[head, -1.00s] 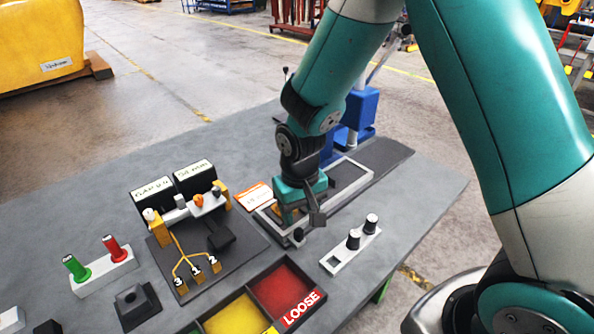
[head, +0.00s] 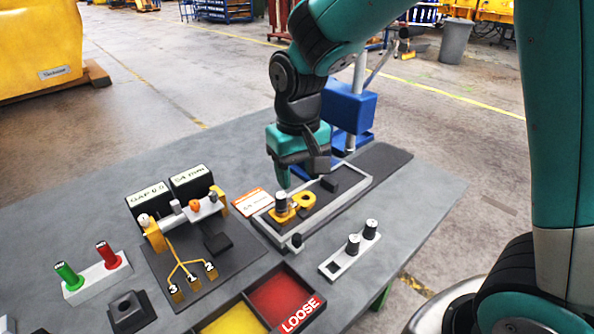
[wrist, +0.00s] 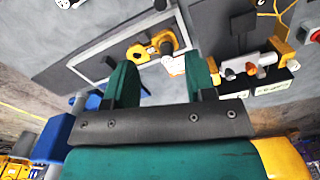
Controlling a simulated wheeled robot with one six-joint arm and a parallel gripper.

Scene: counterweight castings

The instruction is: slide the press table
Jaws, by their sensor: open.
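The press table appears to be the long dark tray with a pale raised frame (head: 348,200), on the grey workbench. A yellow piece with a round eye (head: 305,200) and a small post with a silver top (head: 281,203) stand inside it, with a dark block (head: 330,184) behind. The blue press (head: 348,105) stands at the far end. My gripper (head: 284,180) is open and empty, above the far-left side of the frame. In the wrist view, my two green fingers (wrist: 160,82) are apart, with the yellow piece (wrist: 145,50) beyond them.
An orange-edged card (head: 253,203) lies left. A yellow-bracketed fixture (head: 195,207), red and green buttons (head: 88,265) and red and yellow bins (head: 275,298) occupy the near bench.

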